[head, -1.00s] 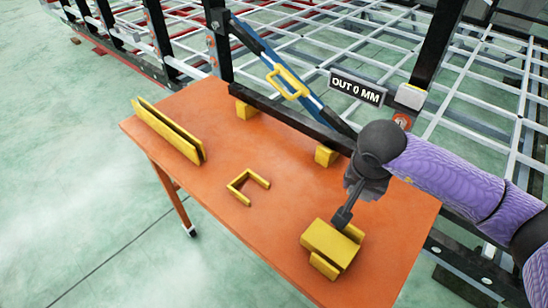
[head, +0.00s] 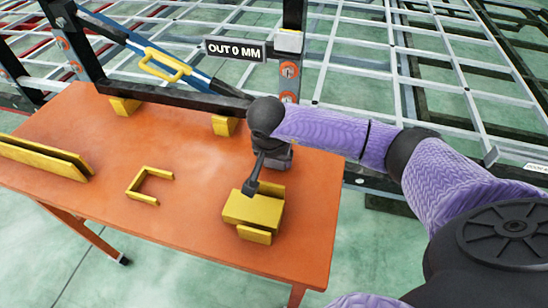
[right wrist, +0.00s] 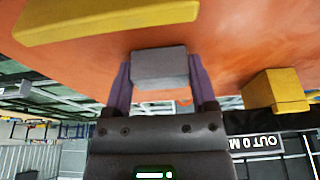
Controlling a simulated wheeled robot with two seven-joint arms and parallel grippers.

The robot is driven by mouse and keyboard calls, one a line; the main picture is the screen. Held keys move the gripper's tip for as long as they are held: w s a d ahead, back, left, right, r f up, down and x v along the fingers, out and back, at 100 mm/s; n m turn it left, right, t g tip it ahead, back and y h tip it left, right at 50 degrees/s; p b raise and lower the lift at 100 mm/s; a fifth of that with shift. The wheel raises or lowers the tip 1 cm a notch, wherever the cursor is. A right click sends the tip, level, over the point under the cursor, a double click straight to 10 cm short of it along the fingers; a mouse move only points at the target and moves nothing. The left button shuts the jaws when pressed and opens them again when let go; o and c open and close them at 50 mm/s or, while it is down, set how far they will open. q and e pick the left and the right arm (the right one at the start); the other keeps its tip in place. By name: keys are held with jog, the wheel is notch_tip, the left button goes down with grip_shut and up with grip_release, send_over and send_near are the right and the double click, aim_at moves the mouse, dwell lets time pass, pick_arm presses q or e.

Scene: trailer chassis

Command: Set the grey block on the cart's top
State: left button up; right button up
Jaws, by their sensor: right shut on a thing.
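The cart (head: 185,197) has a flat orange top, seen from above in the head view; its surface also fills the upper part of the right wrist view (right wrist: 225,40). My right gripper (right wrist: 160,75) is shut on the grey block (right wrist: 160,66), which sits between its two purple fingers. In the head view my right gripper (head: 275,158) points down over the cart's right part. The grey block is hidden or not clearly seen there. I cannot tell whether the block touches the top. My left gripper is not in view.
On the cart are a yellow holder (head: 253,211) close to the gripper, a yellow U-shaped piece (head: 147,185) and a long yellow channel (head: 42,158). A black rail (head: 180,101) with a sign (head: 235,50) borders the back. Orange surface is bare around the U-shaped piece.

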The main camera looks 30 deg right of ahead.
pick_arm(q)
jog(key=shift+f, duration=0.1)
pick_arm(e)
jog(key=o, duration=1.2)
jog(key=shift+o, duration=0.2)
jog(key=shift+r, duration=0.2)
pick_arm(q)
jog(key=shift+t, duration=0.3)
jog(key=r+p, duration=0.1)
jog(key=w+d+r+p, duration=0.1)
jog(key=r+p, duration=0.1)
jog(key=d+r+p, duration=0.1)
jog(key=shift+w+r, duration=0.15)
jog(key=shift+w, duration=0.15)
pick_arm(e)
jog(key=v, duration=1.1)
jog(key=shift+a+r, duration=0.15)
jog(key=shift+r, duration=0.2)
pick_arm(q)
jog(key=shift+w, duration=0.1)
pick_arm(e)
jog(key=shift+s, duration=0.1)
